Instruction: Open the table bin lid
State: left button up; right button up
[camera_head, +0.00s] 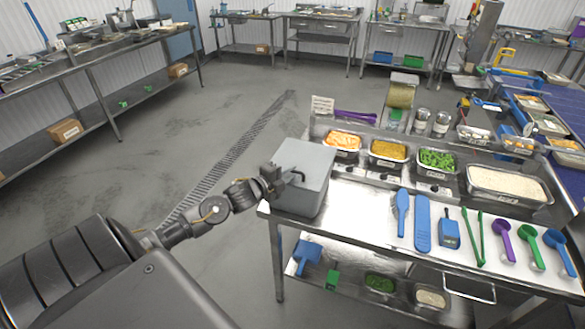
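The table bin (302,195) is a grey box at the left corner of the steel table. Its light grey lid (306,158) lies flat on top and looks closed. My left gripper (291,179) is at the bin's near left side, by the lid's edge, and overlaps the bin in the picture. A dark bent piece shows by its fingertips; I cannot tell whether it is a handle or a finger. Contact and finger opening are unclear. My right gripper is out of view.
Metal pans of food, such as the rice pan (508,185), stand behind the bin's right. Blue, green and purple utensils, including a blue spatula (423,222), lie on the steel table (370,220). Open floor (180,130) lies left of the bin.

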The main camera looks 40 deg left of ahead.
pick_arm(q)
jog(key=shift+w+d+f, duration=0.1)
jog(key=shift+w+f, duration=0.1)
jog(key=shift+w, duration=0.8)
grip_shut()
